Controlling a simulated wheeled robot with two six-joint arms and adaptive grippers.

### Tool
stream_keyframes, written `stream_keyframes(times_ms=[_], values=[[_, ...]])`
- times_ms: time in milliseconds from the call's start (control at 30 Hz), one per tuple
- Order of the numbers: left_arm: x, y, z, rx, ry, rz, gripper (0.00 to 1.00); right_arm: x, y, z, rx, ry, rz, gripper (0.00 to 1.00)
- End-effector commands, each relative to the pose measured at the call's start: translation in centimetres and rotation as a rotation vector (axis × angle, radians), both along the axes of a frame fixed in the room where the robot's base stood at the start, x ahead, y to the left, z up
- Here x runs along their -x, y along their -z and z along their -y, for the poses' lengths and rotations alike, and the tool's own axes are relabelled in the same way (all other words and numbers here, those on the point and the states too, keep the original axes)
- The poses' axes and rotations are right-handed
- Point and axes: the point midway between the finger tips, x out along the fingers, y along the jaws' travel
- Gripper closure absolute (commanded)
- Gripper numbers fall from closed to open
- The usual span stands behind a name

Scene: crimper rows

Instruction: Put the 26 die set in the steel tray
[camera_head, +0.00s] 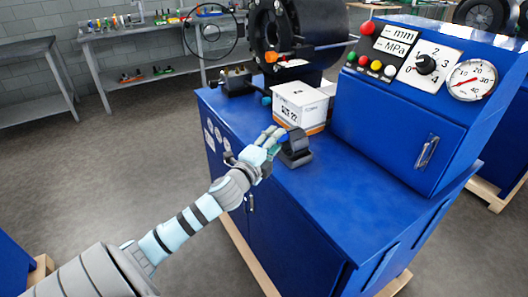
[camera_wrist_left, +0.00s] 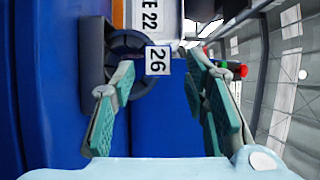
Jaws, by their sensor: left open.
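The 26 die set (camera_head: 296,149) is a dark ring-shaped piece standing on the blue cabinet top, on a dark foot. In the left wrist view its ring (camera_wrist_left: 122,43) shows with a white label reading 26 (camera_wrist_left: 158,60). My left gripper (camera_head: 274,138) is open at the left side of the die set. In the left wrist view the label lies between the two spread fingers, and one finger covers part of the ring. I cannot tell whether a finger touches it. I cannot make out the steel tray in either view. My right gripper is not in view.
A white box (camera_head: 298,104) marked 22 stands just behind the die set. A blue control console (camera_head: 405,120) rises to the right, and a large black crimper head (camera_head: 297,30) stands behind. The cabinet top (camera_head: 350,190) is clear in front.

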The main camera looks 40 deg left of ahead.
Motion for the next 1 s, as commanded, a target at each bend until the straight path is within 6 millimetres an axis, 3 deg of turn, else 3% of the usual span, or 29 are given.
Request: stream_keyframes(times_ms=[200, 333, 633, 733, 767, 867, 967, 1000], values=[[5.6, 0.1, 1.2, -0.008, 0.004, -0.007, 0.59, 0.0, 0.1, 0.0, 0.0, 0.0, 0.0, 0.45], [8.1, 0.0, 1.7, -0.007, 0.001, -0.006, 0.59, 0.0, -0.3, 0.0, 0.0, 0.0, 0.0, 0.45], [9.2, 0.0, 1.9, 0.0, 0.0, 0.001, 0.59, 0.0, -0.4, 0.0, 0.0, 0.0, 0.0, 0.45], [9.2, 1.7, 0.9, 0.027, -0.027, -0.029, 0.59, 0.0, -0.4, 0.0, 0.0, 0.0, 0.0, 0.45], [9.2, 3.0, 0.2, 0.045, -0.047, -0.052, 0.59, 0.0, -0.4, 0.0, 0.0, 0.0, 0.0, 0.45], [10.3, 11.1, -3.4, 0.174, -0.162, -0.185, 0.59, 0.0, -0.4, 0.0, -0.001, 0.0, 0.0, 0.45], [14.9, 23.8, -6.1, 0.402, -0.33, -0.378, 0.59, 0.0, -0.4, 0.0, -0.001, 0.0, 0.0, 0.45], [17.8, 29.2, -6.0, 0.51, -0.404, -0.458, 0.59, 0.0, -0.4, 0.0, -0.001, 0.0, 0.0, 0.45]])
